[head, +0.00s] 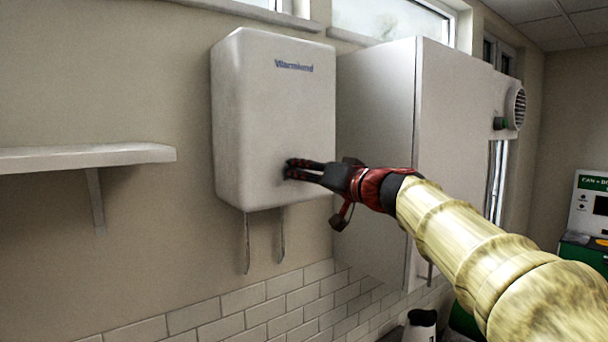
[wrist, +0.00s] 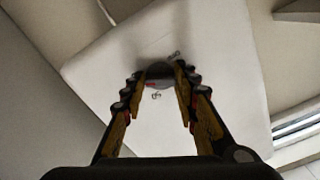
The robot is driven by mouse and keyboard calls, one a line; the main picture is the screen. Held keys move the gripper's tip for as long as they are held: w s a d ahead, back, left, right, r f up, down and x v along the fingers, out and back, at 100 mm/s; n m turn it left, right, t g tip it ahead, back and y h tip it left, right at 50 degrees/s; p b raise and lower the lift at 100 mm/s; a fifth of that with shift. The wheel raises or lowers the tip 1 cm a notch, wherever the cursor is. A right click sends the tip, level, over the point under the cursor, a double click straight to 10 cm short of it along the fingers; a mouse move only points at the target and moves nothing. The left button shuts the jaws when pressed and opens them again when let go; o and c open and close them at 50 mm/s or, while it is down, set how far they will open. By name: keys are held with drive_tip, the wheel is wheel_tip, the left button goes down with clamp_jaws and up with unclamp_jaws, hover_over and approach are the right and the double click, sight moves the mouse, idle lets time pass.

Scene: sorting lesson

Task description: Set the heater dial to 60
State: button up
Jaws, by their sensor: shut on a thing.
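The white heater (head: 265,110), marked with a blue brand name, hangs on the wall in the head view. My gripper (head: 288,169) reaches its lower front face from the right. In the wrist view the heater's white front (wrist: 205,60) fills the middle. A small dark round dial (wrist: 160,76) shows there between the fingertips of my gripper (wrist: 158,80), which is shut on it. A bit of red and small markings show at the dial's edge. The dial's setting cannot be read, and in the head view my fingers hide the dial.
A tall white cabinet (head: 440,150) stands close to the right of the heater. A white shelf (head: 85,157) is on the wall at left. Two thin pipes (head: 246,245) run below the heater. A green and white machine (head: 590,215) stands far right.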

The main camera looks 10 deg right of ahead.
drive_tip(key=c, duration=0.3)
drive_tip(key=shift+f+m+b, duration=0.1)
drive_tip(key=shift+m+b, duration=0.3)
drive_tip(key=shift+b, duration=0.5)
drive_tip(key=o, duration=1.1)
drive_tip(key=shift+o, duration=0.2)
drive_tip(key=v, duration=1.2)
